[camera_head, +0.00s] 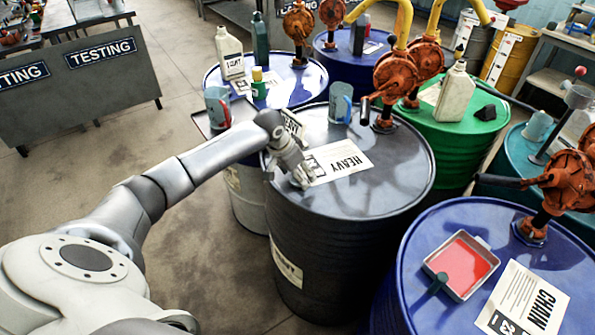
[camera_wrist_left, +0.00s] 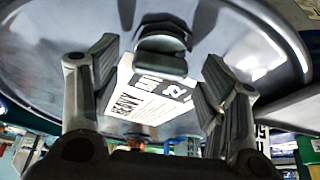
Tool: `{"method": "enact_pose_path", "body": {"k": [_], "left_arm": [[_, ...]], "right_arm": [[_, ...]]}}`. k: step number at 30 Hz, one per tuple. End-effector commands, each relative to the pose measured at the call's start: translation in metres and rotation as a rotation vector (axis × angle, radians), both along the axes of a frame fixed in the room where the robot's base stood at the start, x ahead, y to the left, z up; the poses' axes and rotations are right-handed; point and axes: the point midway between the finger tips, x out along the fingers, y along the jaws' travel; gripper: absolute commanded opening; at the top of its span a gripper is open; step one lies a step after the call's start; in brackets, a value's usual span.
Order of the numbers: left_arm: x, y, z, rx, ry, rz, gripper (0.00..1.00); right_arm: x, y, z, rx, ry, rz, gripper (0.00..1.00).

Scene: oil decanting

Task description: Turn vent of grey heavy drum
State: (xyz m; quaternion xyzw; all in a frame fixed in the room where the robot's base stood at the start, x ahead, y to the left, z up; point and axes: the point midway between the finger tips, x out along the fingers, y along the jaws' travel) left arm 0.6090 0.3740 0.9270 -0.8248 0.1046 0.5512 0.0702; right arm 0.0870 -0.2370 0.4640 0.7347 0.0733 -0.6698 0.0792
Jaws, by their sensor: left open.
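The grey heavy drum (camera_head: 365,235) stands in the middle of the head view, with a white HEAVY label (camera_head: 338,161) on its lid. My left gripper (camera_head: 303,179) is low over the left part of the lid, at the label's left end. In the left wrist view its two fingers (camera_wrist_left: 160,58) are apart. A dark, rounded cap, seemingly the vent (camera_wrist_left: 162,43), shows between and just beyond the fingertips, with the label behind it. I cannot tell whether the fingers touch it. In the head view the vent is hidden by the gripper. My right gripper is not in view.
A rusty red pump (camera_head: 395,72) and a blue-grey mug (camera_head: 340,103) stand at the drum's back edge. A blue drum (camera_head: 440,240) with a red tray (camera_head: 461,265) is close at right, a green drum (camera_head: 465,140) behind. The lid's front is clear.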

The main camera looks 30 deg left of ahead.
Motion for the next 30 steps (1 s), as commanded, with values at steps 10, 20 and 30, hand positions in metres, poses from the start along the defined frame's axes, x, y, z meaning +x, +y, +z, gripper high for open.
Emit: {"method": "enact_pose_path", "body": {"k": [10, 20, 30], "left_arm": [[0.0002, -0.0002, -0.0004, 0.0, 0.0, -0.001, 0.54], [0.0001, 0.0, -0.0003, 0.0, 0.0, -0.001, 0.22], [0.0004, 0.0004, 0.0001, -0.001, 0.001, -0.093, 0.22]], "right_arm": [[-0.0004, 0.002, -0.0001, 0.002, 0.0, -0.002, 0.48], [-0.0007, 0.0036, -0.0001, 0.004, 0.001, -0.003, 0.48], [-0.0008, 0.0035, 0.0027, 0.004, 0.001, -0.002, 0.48]]}}
